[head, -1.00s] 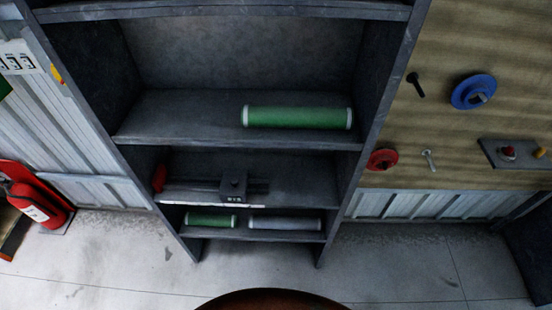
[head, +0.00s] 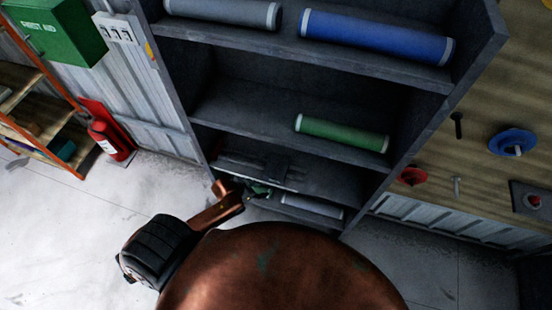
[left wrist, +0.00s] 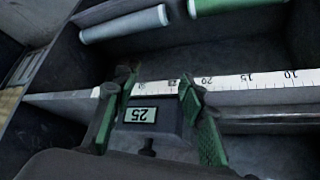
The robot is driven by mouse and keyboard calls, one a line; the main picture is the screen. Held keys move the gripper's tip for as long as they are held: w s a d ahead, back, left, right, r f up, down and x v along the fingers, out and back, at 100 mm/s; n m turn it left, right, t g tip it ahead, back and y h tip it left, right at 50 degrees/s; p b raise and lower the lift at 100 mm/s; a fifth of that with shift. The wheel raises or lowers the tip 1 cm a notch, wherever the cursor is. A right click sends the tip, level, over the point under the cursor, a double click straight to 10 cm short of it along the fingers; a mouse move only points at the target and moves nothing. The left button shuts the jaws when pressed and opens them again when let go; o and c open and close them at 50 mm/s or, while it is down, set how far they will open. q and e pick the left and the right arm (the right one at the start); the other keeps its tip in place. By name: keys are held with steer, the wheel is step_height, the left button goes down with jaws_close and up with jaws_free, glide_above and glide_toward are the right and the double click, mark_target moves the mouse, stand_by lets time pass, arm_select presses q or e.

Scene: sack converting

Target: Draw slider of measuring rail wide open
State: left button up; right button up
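The measuring rail (left wrist: 245,82) lies along a low shelf, with a white number scale on its edge. Its slider (left wrist: 152,128) is a dark block with a small lit display that seems to read 25. In the head view my left gripper (head: 257,190) reaches the low shelf, small and dark, and partly covers the rail and slider. My right gripper is not in view.
A grey roll (head: 312,206) lies on the bottom shelf below the rail. A green roll (head: 342,133) and a blue roll (head: 375,37) lie on the shelves above. The shelf's side walls bound the reach. A fire extinguisher (head: 108,139) stands left.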

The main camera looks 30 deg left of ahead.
arm_select(q)
steer(key=w+d+r+m+h+p, duration=0.1)
steer(key=d+r+p, duration=0.15)
steer(key=r, duration=0.65)
steer(key=m+t+h, duration=0.1)
steer(key=h, duration=0.1)
glide_toward(277, 167)
steer(key=x, duration=0.3)
steer(key=p+x, duration=0.1)
steer(key=x, duration=0.6)
steer(key=shift+w+f, duration=0.1)
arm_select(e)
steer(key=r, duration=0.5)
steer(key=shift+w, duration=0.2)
arm_select(q)
steer(key=shift+c, duration=0.2)
jaws_close()
